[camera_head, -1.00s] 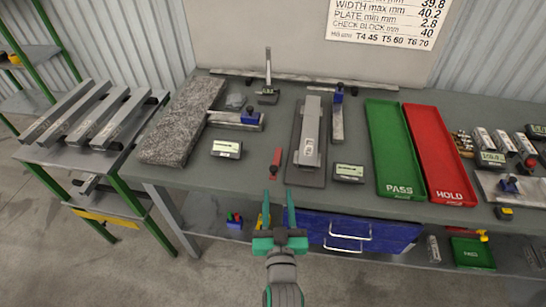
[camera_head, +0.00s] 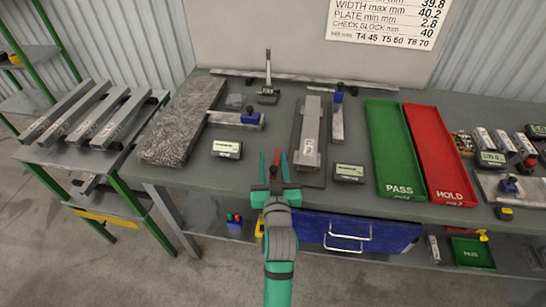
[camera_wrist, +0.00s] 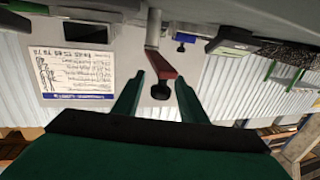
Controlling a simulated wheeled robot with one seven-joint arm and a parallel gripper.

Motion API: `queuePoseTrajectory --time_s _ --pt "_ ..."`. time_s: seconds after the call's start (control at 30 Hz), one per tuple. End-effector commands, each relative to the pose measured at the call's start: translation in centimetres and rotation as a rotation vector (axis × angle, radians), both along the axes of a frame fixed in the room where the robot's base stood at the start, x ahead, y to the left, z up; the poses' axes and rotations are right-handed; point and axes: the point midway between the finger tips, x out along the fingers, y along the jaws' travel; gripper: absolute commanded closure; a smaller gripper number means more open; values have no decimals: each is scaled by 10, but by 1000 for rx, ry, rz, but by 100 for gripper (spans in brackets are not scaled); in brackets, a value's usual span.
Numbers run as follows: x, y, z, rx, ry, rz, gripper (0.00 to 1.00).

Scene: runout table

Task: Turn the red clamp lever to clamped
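The red clamp lever (camera_head: 276,158) is at the front edge of the table, left of a grey plate (camera_head: 297,150) with a metal bar on it. My gripper (camera_head: 273,163) is open, with one finger on each side of the lever in the head view. In the wrist view the red lever (camera_wrist: 161,66) and its black knob (camera_wrist: 160,91) show between the two fingertips of my gripper (camera_wrist: 160,80), with a gap on both sides. My gripper partly hides the lever's near end in the head view.
Small displays stand left (camera_head: 227,148) and right (camera_head: 349,172) of the plate. A granite slab (camera_head: 180,125) lies at the left. A green PASS tray (camera_head: 393,150) and a red HOLD tray (camera_head: 438,160) lie at the right. A blue drawer (camera_head: 335,230) is below.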

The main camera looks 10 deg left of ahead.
Motion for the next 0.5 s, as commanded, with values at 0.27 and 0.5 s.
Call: queuePoseTrajectory --time_s 0.27,0.5 --pt "15 4 0 0 0 0 62" --pt "15 4 0 0 0 0 62"
